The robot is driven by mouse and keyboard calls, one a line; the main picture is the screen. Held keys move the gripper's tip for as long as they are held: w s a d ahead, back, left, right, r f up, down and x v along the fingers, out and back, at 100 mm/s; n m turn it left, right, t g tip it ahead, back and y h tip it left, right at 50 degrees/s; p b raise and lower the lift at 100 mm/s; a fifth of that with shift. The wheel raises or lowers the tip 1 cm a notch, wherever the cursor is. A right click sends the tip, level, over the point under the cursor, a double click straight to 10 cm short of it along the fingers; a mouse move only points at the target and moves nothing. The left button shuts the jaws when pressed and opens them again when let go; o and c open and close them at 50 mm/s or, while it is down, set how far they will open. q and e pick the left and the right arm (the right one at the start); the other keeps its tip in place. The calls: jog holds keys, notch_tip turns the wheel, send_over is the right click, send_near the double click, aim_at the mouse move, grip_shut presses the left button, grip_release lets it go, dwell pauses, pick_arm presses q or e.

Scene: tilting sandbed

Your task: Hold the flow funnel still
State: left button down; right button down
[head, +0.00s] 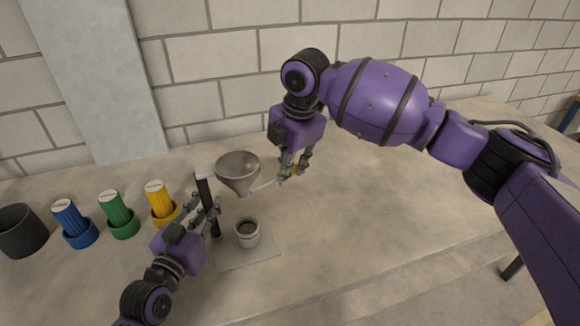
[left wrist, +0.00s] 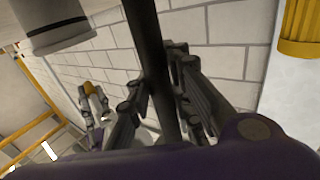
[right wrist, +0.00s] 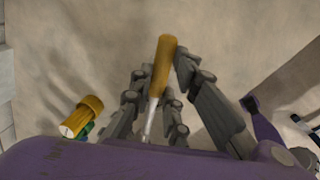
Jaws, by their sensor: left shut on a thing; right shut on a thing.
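The grey metal funnel (head: 238,170) sits upright at the top of a stand with a dark post (head: 207,205) and a flat base plate. My left gripper (head: 212,207) is shut on the post below the funnel; the post (left wrist: 150,50) runs between its fingers in the left wrist view. My right gripper (head: 290,170) is shut on a yellow handle (right wrist: 164,58) with a thin metal shaft. In the head view the shaft reaches toward the underside of the funnel; I cannot tell whether it is joined there.
Yellow (head: 160,198), green (head: 118,215) and blue (head: 73,224) ribbed containers stand in a row at left, beside a dark open pot (head: 22,232). A brick wall is behind. The table right of the stand is clear.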

jog(key=shift+a, duration=0.1)
jog(key=c, duration=1.7)
grip_release()
jog(key=shift+o, duration=0.2)
notch_tip(320, 180, up, 12)
jog(key=s+d, duration=0.1)
jog(key=s, duration=0.1)
jog(key=shift+d, duration=0.25)
jog(key=shift+f, duration=0.1)
pick_arm(q)
jog(key=c, duration=1.5)
grip_release()
